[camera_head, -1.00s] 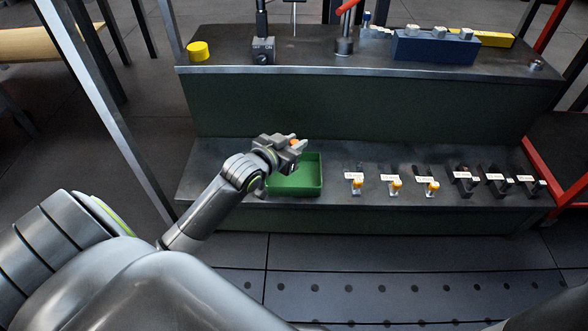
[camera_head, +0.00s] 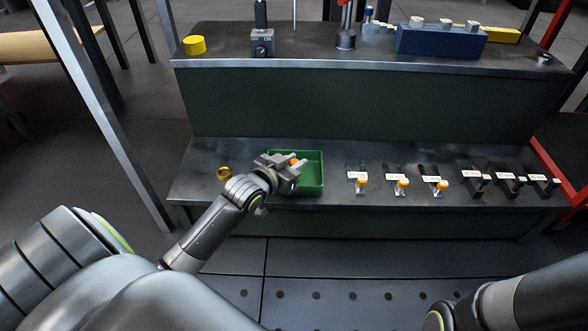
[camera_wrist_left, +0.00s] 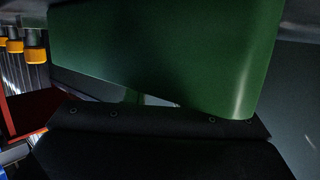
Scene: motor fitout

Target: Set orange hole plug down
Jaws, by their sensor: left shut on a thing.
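My left gripper (camera_head: 292,170) is shut on the orange hole plug (camera_head: 294,162), which shows as a small orange spot between the fingers in the head view. The gripper is over the left part of the green tray (camera_head: 314,185) on the lower shelf. The gripper hides the tray's left side, and I cannot tell whether the plug touches the tray. In the left wrist view the green tray (camera_wrist_left: 170,45) fills much of the picture; the plug cannot be made out there. My right gripper is out of view; only part of that arm shows at the lower right.
A brass ring (camera_head: 224,173) lies on the lower shelf (camera_head: 205,190), left of the gripper. Several levers with yellow or black parts line the shelf's right side. The upper shelf carries a yellow cylinder (camera_head: 194,45) and a blue block (camera_head: 440,42).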

